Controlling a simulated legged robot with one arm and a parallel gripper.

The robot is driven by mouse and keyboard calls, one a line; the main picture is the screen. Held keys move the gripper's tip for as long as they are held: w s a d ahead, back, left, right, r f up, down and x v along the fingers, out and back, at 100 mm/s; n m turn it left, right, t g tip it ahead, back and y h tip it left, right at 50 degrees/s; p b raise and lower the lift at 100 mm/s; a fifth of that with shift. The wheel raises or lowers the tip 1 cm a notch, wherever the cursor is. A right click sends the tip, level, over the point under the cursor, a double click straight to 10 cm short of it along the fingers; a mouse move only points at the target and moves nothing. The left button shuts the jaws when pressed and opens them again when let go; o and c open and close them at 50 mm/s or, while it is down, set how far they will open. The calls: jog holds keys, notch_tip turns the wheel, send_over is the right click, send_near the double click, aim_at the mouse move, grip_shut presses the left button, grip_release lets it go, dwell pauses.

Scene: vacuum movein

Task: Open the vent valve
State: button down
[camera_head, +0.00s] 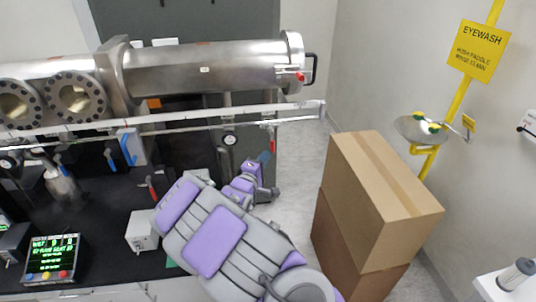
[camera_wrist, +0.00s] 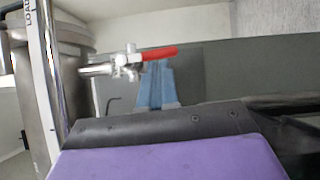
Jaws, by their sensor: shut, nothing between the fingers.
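The vent valve appears to be the small metal valve (camera_wrist: 128,63) with a red lever (camera_wrist: 157,53) in the wrist view. Its lever points right, roughly in line with the short horizontal pipe (camera_wrist: 97,69). In the head view a red lever (camera_head: 272,146) shows just below the bench rail's right part. My gripper (camera_head: 265,157) is right beside it there, with the valve body hard to make out. In the wrist view my gripper's blue fingers (camera_wrist: 156,84) are shut and empty, their tips just under the red lever. I cannot tell whether they touch it.
A steel vacuum chamber (camera_head: 205,70) lies above the bench, with a metal rail (camera_head: 190,122) before it. Stacked cardboard boxes (camera_head: 375,195) stand right of my arm. A yellow eyewash station (camera_head: 420,130) is by the wall. Grey floor (camera_head: 295,175) is clear between bench and boxes.

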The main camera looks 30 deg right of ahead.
aim_at(272, 147)
jog(key=shift+x, duration=1.6)
